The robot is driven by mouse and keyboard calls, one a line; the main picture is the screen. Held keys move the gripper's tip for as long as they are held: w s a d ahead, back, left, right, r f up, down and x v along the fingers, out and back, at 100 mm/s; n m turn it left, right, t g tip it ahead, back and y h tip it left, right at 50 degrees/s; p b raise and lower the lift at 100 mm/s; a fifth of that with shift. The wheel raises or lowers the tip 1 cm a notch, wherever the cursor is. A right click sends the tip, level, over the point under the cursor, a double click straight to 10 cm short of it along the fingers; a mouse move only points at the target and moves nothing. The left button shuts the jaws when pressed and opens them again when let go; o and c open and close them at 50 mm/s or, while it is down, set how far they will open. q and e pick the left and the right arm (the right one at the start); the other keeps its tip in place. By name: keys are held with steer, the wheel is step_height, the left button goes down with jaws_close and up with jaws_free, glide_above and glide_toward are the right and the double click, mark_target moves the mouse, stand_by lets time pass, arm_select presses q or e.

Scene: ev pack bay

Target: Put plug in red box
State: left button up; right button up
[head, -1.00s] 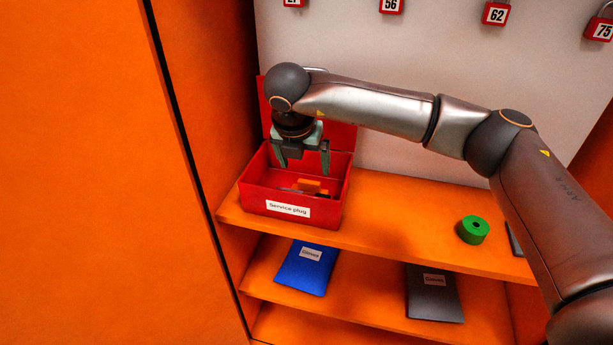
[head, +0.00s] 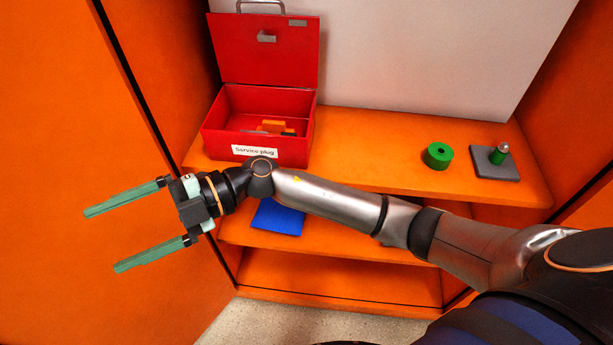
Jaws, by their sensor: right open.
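The red box (head: 219,140) stands at the left end of the upper orange shelf, its lid raised and a "Service plug" label on its front. The orange plug (head: 273,126) lies inside the box, with grey and dark parts beside it; the box's front wall hides its lower side. My right gripper (head: 117,240) is open and empty, in front of the cabinet, left of and below the box, fingers pointing left. It touches nothing that I can see. My left gripper is not in view.
On the shelf (head: 380,180) right of the box are a green ring (head: 438,156) and a grey plate (head: 486,165) with a green and metal peg (head: 499,153). A blue folder (head: 279,217) lies on the lower shelf, partly behind my arm. The orange cabinet side (head: 70,120) is at left.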

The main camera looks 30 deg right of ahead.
steer(key=w+d+f+m+t+h, duration=0.35)
steer(key=d+f+m+t, duration=0.3)
steer(key=m+t, duration=0.35)
steer(key=w+d+f+m+t+h, duration=0.3)
steer(key=d+f+m+t+h, duration=0.2)
steer(key=d+m+t, duration=0.5)
steer(key=s+d+f+m+g+h, duration=0.4)
steer(key=s+f, duration=0.4)
steer(key=f, duration=0.3)
steer(key=s+d+f+m+g+h, duration=0.4)
steer(key=s+d+f, duration=0.3)
steer(key=f, duration=0.3)
steer(key=shift+s+f+g, duration=0.4)
steer(key=shift+s+g, duration=0.2)
steer(key=shift+s, duration=0.1)
